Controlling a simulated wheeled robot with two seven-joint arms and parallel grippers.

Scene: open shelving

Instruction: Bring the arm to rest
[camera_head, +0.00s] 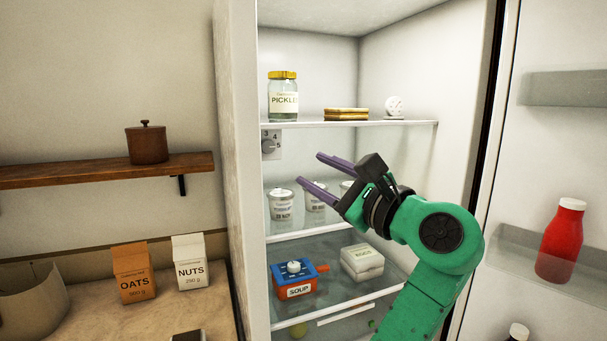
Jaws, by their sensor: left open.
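My left gripper (318,175) is in front of the open fridge, at about the height between its top and middle shelves. Its two purple fingers point left and are spread apart, with nothing between them. My green left arm (436,250) reaches up from the lower right and hides part of the fridge's inside. My right gripper is not in the picture.
The fridge top shelf (360,124) holds a pickle jar (283,98). Several white tubs (281,204) stand behind the gripper. Below are a soup box (294,280) and a white container (362,262). The open door holds a red bottle (560,240). Cartons (134,272) stand on the left counter.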

